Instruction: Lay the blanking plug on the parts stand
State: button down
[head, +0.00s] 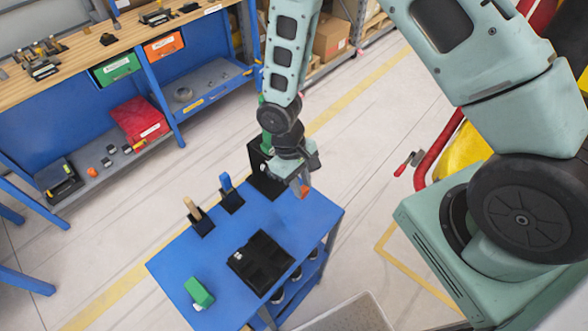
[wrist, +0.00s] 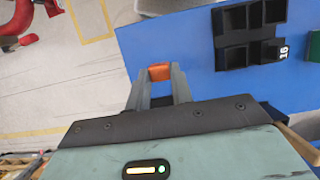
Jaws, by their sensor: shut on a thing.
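The orange blanking plug (wrist: 160,72) is between the fingertips of my gripper (wrist: 158,78) in the wrist view. It also shows as a small orange patch (head: 304,191) below my gripper (head: 300,184) in the head view. My gripper is shut on it. The parts stand appears to be the blue-topped stand (head: 215,252), whose blue top also shows in the wrist view (wrist: 190,45). The plug appears over the top near one edge. The gap between plug and top cannot be told.
A black compartment tray (head: 262,262), a green block (head: 199,292) and two black holders, one with a wooden handle (head: 192,208) and one with a blue handle (head: 226,182), stand on the blue top. A black box (head: 262,170) is at its far corner. Bare blue surface lies between them.

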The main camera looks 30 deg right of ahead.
jog(key=shift+r, duration=0.1)
dwell(0.3)
jog(key=shift+f+b, duration=3.65)
jog(key=shift+f, duration=0.9)
jog(key=shift+f+b, duration=0.3)
jog(key=shift+f, duration=0.1)
jog(key=c, duration=1.1)
grip_release()
jog(key=shift+c, duration=0.2)
jog(key=shift+r, duration=0.1)
